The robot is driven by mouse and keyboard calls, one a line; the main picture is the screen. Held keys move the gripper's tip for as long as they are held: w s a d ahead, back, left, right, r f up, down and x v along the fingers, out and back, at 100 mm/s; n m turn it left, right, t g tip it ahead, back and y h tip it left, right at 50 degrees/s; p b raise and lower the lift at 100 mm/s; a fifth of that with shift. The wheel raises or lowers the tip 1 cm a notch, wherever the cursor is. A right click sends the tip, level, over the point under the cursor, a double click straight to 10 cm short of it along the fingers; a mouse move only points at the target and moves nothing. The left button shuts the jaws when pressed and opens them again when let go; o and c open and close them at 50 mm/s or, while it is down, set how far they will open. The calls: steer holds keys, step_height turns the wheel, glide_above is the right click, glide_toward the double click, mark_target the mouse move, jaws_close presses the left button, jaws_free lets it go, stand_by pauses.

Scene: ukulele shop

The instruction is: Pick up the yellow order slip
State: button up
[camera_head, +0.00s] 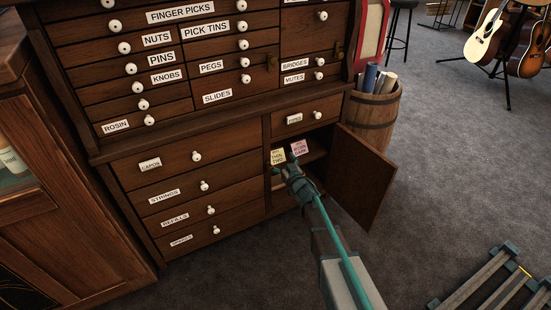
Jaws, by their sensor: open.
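The yellow order slip (277,157) is a small square note with handwriting, inside the open lower-right compartment of the wooden cabinet. A pink slip (299,148) is just to its right. My gripper (285,170) is at the compartment's mouth, just below and in front of the yellow slip in the picture. The jaws look small and dark, and no slip shows between them. I cannot tell whether the gripper touches the slip. My gripper and arm hide part of the compartment's shelf and lower space.
The compartment's door (361,178) stands open to the right of my arm. Labelled drawers (190,160) fill the cabinet to the left and above. A barrel (374,112) with rolled papers stands behind the door. Rails (485,285) lie at lower right. Carpet (450,180) is clear at right.

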mark_target(276, 153)
steer(key=b+x, duration=0.2)
steer(key=x, duration=0.2)
steer(key=shift+w+a+r, duration=0.1)
steer(key=shift+w+a, duration=0.05)
steer(key=shift+w, duration=0.2)
steer(key=c, duration=1)
